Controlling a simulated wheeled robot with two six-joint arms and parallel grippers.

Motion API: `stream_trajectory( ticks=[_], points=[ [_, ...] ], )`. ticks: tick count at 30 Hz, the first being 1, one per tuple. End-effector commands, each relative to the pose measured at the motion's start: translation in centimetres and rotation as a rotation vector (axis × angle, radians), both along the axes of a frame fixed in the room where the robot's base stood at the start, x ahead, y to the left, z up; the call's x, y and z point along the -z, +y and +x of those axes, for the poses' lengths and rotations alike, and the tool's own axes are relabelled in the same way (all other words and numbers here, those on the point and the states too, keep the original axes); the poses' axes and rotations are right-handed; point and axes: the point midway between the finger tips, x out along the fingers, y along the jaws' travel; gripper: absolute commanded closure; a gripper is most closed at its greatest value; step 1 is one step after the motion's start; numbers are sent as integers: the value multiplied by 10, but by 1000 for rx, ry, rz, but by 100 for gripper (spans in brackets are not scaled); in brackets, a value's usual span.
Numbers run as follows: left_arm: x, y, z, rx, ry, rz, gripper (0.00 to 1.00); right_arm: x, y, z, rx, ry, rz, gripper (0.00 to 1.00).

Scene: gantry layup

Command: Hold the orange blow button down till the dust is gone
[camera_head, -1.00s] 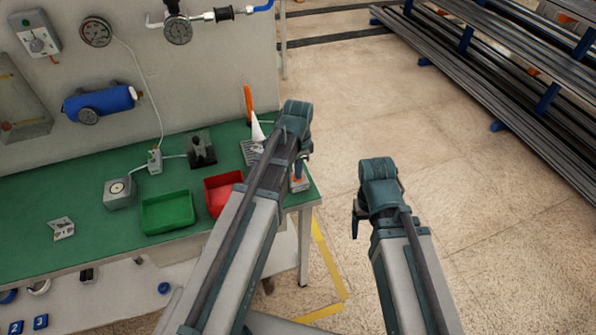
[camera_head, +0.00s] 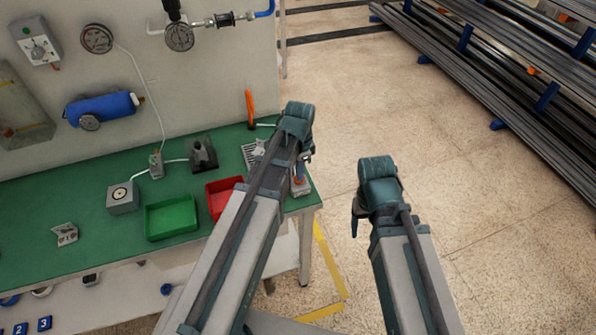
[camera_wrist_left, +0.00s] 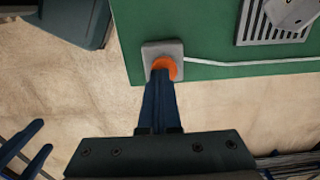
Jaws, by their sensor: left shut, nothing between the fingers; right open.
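The orange button (camera_wrist_left: 165,66) sits on a small grey box (camera_wrist_left: 150,48) at the edge of the green bench. In the head view the box (camera_head: 300,188) shows partly behind my left arm. My left gripper (camera_wrist_left: 161,80) is shut and empty. Its fingertips overlap the button's near edge; I cannot tell whether they press it. A grey part (camera_wrist_left: 292,12) lies on a slotted grille (camera_wrist_left: 272,34) beyond the button. An orange nozzle (camera_head: 249,103) stands above the grille. I make out no dust on the part. My right gripper (camera_head: 355,220) is open and empty, off the bench.
A green bin (camera_head: 171,232) and a red bin (camera_head: 214,208) stand on the bench (camera_head: 80,200) left of my left arm. A pale hose (camera_wrist_left: 240,63) runs from the button box. Metal racks (camera_head: 500,80) stand far right. The floor between is clear.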

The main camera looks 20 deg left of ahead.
Motion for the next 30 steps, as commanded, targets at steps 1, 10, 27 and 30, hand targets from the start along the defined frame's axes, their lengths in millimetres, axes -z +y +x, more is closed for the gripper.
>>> stream_trajectory(
  ticks=[1, 10, 27, 30],
  points=[
    [-16, -2, -1, 1, -3, 1, 100, -16, 0, 0, 0, 0, 0, 30],
    [-64, -3, 1, -2, -11, 4, 100, -64, 0, 0, -2, 0, 0, 30],
    [-122, -2, 2, -2, -11, 5, 100, -122, 0, 0, 5, 0, 2, 30],
    [-121, -2, 2, -2, -11, 5, 100, -121, 0, 0, 6, 0, 2, 30]
  ],
)
